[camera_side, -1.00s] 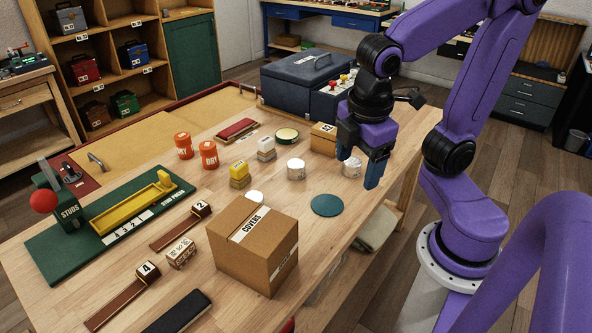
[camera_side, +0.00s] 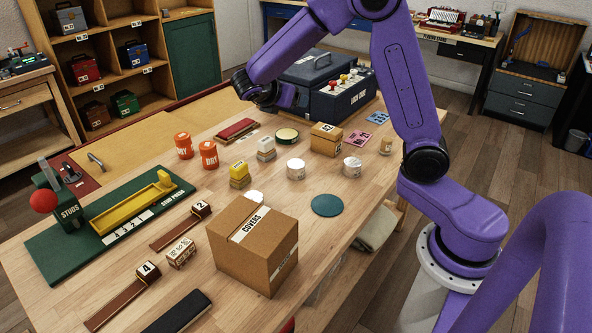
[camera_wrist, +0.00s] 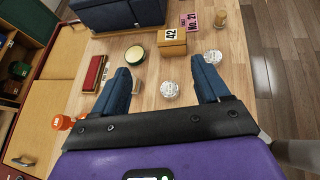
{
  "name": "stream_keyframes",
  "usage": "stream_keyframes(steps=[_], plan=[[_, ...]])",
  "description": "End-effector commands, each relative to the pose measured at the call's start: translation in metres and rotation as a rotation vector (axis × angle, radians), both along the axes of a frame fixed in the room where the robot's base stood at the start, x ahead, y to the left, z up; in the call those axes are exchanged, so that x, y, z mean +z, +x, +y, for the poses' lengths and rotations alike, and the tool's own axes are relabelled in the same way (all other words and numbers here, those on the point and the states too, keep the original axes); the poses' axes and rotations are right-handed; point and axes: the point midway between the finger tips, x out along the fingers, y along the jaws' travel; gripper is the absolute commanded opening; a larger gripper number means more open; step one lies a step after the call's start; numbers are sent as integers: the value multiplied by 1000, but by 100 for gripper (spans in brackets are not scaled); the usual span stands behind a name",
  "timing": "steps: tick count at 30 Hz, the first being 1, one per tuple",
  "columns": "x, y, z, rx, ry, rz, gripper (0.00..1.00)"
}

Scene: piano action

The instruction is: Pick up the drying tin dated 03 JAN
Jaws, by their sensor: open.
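Two orange tins lettered DRY, one at the left (camera_side: 183,146) and one to its right (camera_side: 208,155), stand upright on the table; any dates on them are too small to read. They also show in the wrist view, left (camera_wrist: 62,122) and right (camera_wrist: 81,117), at the lower left edge of my gripper. White round tins (camera_side: 296,169) (camera_side: 352,167) stand nearer the middle, their lettering unreadable; they show in the wrist view too (camera_wrist: 169,90) (camera_wrist: 213,57). My gripper (camera_wrist: 161,82) is open and empty, raised above the table's back part.
A cardboard COVERS box (camera_side: 255,247) stands at the front. A green press board (camera_side: 110,230) lies left. A dark blue chest (camera_side: 340,97), a cardboard box (camera_side: 326,139), a red case (camera_side: 237,130) and a yellow-topped block (camera_side: 239,175) stand around. A teal disc (camera_side: 327,205) lies flat.

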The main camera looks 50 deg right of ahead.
Motion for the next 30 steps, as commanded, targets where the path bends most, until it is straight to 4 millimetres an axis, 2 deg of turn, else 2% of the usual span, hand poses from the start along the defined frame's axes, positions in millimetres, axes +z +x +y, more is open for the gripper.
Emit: stream_keyframes(steps=[9,23,26,30], plan=[[-4,27,-28,32,-148,102,75],[-97,25,-27,33,-141,103,75],[-125,25,-27,33,-142,102,75],[-173,25,-27,33,-142,103,75]])
